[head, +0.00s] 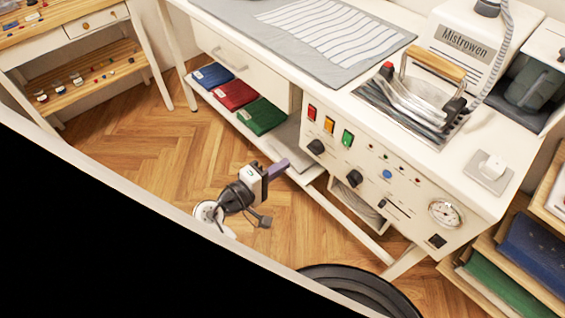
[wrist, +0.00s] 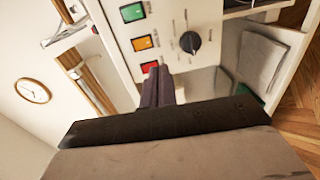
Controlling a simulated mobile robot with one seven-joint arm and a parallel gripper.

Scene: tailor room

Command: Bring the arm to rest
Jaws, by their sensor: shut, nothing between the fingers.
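My gripper (head: 279,168) shows in the head view over the wooden floor, in front of the white ironing station's lower shelf. Its purple-grey fingers point up and right, toward the station. The fingers are shut with nothing visible between them. In the wrist view the shut fingers (wrist: 158,88) point at the station's front panel (wrist: 165,25), just below the red button in that picture. I cannot tell whether they touch anything. Part of my arm (head: 235,195) shows behind the gripper; the rest is out of view.
The ironing station (head: 350,165) carries a steam iron (head: 415,100) on its top. Red, blue and green folded cloths (head: 235,95) lie on its lower shelf. A wooden table (head: 70,30) stands at the upper left. Herringbone floor (head: 140,135) is clear left of my gripper.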

